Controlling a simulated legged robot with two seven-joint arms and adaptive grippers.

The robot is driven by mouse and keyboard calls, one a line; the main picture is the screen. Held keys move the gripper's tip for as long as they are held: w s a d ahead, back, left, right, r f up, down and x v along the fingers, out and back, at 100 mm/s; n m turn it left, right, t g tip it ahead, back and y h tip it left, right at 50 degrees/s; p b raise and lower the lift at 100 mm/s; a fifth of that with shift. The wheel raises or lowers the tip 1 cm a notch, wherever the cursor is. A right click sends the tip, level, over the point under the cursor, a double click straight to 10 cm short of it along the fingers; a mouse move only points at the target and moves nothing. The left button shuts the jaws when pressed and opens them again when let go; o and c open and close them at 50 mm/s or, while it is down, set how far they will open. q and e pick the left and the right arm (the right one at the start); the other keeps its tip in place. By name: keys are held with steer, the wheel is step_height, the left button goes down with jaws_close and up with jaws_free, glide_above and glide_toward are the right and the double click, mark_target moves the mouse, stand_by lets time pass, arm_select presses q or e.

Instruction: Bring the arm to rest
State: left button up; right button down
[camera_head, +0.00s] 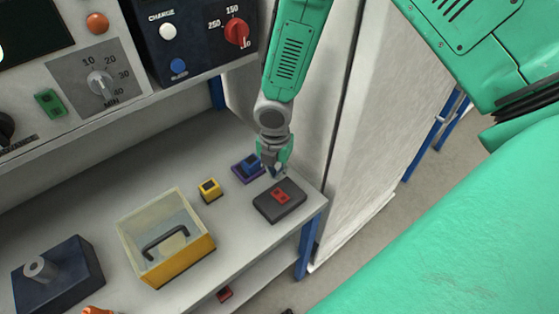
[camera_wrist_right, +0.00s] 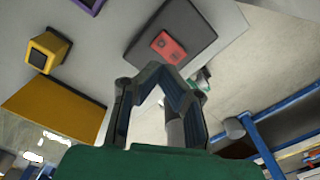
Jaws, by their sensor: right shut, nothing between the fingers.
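My right arm reaches down over the right end of the grey bench. Its gripper (camera_head: 278,172) is shut and empty, near the bench top between a small blue block on a purple base (camera_head: 248,167) and a dark box with a red piece on top (camera_head: 280,201). In the right wrist view the fingers of the right gripper (camera_wrist_right: 156,72) come together with nothing between them. The dark box (camera_wrist_right: 195,20) with its red piece (camera_wrist_right: 168,46) lies beyond the fingertips there.
A navy block (camera_head: 62,275) sits at left. Control panels (camera_head: 128,62) overhang the back. A white panel (camera_head: 365,130) stands right of the arm.

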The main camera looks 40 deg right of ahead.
steer(key=shift+a+f, duration=0.1)
steer(key=shift+d, duration=0.2)
steer(key=shift+s+f, duration=0.1)
steer(key=s+d+f+m, duration=0.1)
steer(key=s+f+m, duration=0.2)
steer(key=s+m, duration=0.9)
steer(key=s+f+m, duration=0.4)
steer(key=s+m, duration=0.8)
step_height(320, 180, down, 15)
steer(key=w+b, duration=0.1)
steer(key=b, duration=1.5)
steer(key=shift+w+t, duration=0.3)
